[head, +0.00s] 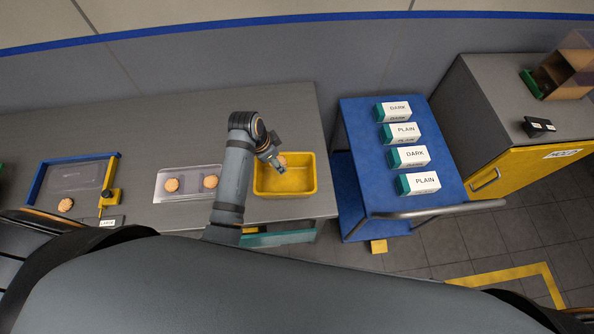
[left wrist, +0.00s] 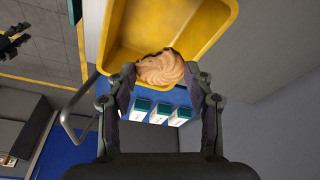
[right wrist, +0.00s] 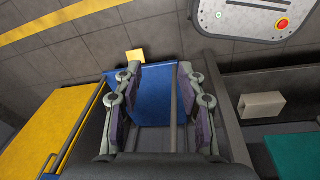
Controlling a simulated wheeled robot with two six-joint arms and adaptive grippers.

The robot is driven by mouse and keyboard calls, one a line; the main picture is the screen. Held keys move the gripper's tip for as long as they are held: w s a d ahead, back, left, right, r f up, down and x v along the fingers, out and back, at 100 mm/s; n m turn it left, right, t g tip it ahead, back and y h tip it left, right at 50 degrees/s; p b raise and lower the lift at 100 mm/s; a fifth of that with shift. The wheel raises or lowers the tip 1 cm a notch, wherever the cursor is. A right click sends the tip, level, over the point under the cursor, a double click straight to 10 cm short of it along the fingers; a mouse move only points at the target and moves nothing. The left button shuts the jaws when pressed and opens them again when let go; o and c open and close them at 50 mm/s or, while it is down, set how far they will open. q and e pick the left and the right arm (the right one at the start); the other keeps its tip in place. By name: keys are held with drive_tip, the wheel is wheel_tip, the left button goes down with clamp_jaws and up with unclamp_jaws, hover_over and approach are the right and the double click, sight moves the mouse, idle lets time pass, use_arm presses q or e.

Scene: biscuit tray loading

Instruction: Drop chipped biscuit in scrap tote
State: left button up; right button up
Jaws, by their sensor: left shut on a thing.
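My left gripper (head: 273,158) is shut on a round, swirled biscuit (left wrist: 160,68), which shows a dark, uneven far edge in the left wrist view. The biscuit also shows at the fingertips in the head view (head: 282,161). The gripper is over the yellow tote (head: 285,192), which stands at the right end of the grey table. The visible tote floor is bare. The biscuit appears above that floor. My right gripper (right wrist: 160,72) is open and empty in the right wrist view; it is not visible in the head view.
A clear tray (head: 190,196) with two biscuits lies left of the tote. A blue-edged station (head: 38,184) with one biscuit is further left. A blue cart (head: 360,180) with several labelled boxes stands to the right, beside a grey cabinet with a yellow front (head: 540,170).

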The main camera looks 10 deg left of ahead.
use_arm(q)
drive_tip(key=shift+s+a+f, duration=0.15)
drive_tip(key=shift+s+f, duration=0.05)
drive_tip(key=shift+f, duration=0.2)
drive_tip(key=shift+s+a+f, duration=0.1)
drive_tip(key=shift+s+f, duration=0.05)
drive_tip(key=shift+f, duration=0.25)
drive_tip(key=shift+w+d+f, duration=0.1)
drive_tip(key=shift+d+f, duration=0.05)
drive_tip(key=shift+f, duration=0.55)
drive_tip(key=x, duration=0.2)
drive_tip(key=shift+f, duration=0.5)
drive_tip(key=o, duration=0.8)
use_arm(e)
drive_tip(key=shift+s+a+f, duration=0.1)
drive_tip(key=shift+s+a, duration=0.4)
drive_tip(key=shift+s, duration=0.4)
